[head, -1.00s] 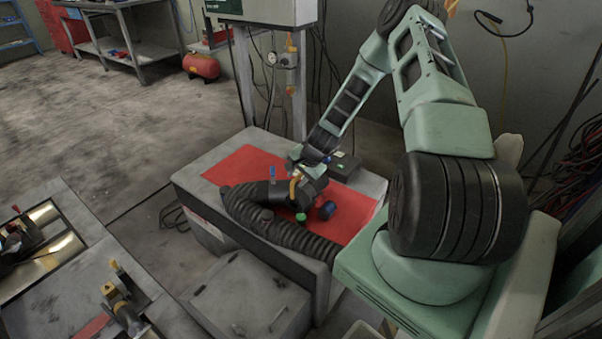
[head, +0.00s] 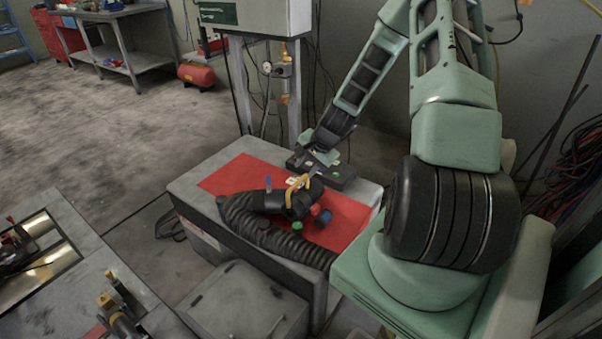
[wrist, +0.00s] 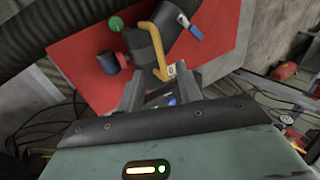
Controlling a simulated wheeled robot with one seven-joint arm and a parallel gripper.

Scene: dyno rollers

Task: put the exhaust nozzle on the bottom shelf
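The exhaust nozzle (head: 272,202) is black with a yellow handle and lies on a red mat (head: 230,178) on a grey table, at the end of a thick corrugated hose (head: 265,235). In the wrist view the nozzle (wrist: 140,46) shows at the top, with its bent yellow handle (wrist: 157,48) reaching toward my fingers. My gripper (head: 315,164) is just behind and above the handle. In the wrist view its two fingers (wrist: 160,85) stand apart with a gap between them. The handle's end lies near that gap; I cannot tell whether it touches.
A workbench (head: 115,12) with a low shelf (head: 120,58) stands at the back left. A dark box (head: 338,178) sits behind the nozzle on the table. A grey bin (head: 243,300) stands in front of the table. Open floor (head: 100,125) lies to the left.

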